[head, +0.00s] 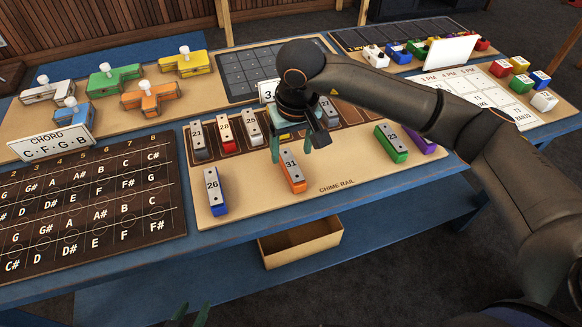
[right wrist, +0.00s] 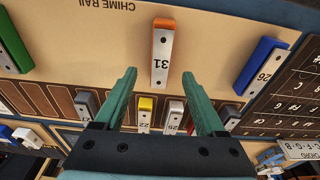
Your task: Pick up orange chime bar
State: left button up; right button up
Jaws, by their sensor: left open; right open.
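The orange chime bar (head: 292,171), with a silver top marked 31, lies on the front part of the tan chime rail board. It also shows in the right wrist view (right wrist: 162,55), upper middle. My right gripper (head: 286,148) is open and empty, just behind the bar in the head view. In the right wrist view its two green fingers (right wrist: 159,75) are spread to either side of the bar's near end, with no contact visible. My left gripper (head: 190,316) shows only its green fingertips at the bottom edge of the head view, apart from the bar; they are open.
A blue bar marked 26 (head: 214,191) lies left of the orange one, and a green bar marked 23 (head: 391,144) lies right. Several bars, including a red one (head: 225,132), stand in dark slots behind. An open cardboard box (head: 300,249) sits below the table edge.

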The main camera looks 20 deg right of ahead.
aim_at(291, 164)
notch_tip(291, 164, down, 4)
jog(key=shift+f, duration=0.2)
jog(key=shift+w+f, duration=0.15)
jog(key=shift+f, duration=0.3)
grip_shut()
dwell(0.3)
